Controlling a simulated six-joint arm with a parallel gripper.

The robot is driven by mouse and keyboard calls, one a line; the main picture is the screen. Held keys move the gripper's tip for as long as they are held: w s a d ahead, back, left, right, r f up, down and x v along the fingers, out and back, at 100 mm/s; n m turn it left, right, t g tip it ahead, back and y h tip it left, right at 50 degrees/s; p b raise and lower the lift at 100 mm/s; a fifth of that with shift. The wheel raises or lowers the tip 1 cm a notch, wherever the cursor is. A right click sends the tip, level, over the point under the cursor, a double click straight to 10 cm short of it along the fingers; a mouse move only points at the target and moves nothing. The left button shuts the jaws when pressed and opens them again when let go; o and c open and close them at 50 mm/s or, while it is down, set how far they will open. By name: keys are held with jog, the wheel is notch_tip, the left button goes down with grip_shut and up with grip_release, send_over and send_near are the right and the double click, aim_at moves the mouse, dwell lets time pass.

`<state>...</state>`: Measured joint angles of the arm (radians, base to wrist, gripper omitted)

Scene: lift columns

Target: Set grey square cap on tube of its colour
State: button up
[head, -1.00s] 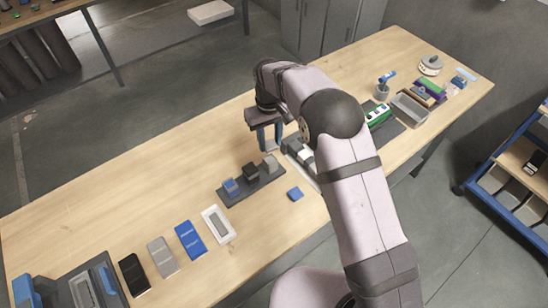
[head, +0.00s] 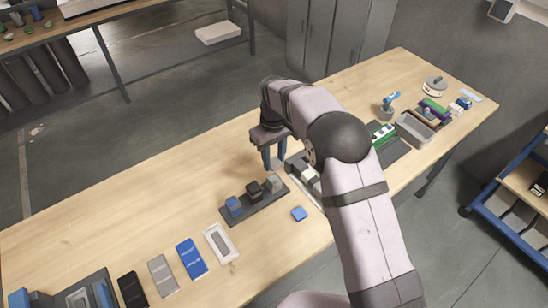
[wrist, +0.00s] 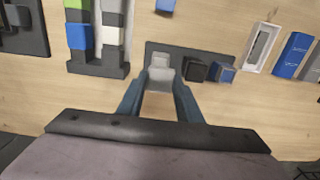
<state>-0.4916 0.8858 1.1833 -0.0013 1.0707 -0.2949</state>
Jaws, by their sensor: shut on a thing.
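A dark base (head: 262,209) on the table bears a blue tube (head: 234,204), a black tube (head: 254,189) and a grey tube (head: 275,183) in a row. My gripper (head: 274,164) points down just behind the grey tube, at the row's right end. In the wrist view its fingers (wrist: 160,84) are closed around a grey piece (wrist: 160,75), which looks like the grey square cap. The piece overlaps the lighter grey tube there, so I cannot tell whether they touch. The black (wrist: 195,71) and blue (wrist: 223,72) tubes stand to their right.
A loose blue cap (head: 299,214) lies in front of the base. A holder with pale, green and blue blocks (wrist: 98,68) stands close by. A white tray (head: 220,243) and several flat cases lie at the left. The table behind the base is clear.

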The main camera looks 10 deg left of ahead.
aim_at(274, 163)
jog(key=shift+f+b, duration=1.2)
jog(key=shift+f, duration=1.2)
jog(key=shift+f, duration=0.55)
dwell(0.8)
jog(key=o, duration=1.6)
jog(key=shift+r+p, duration=2.6)
jog(key=shift+r, duration=1.2)
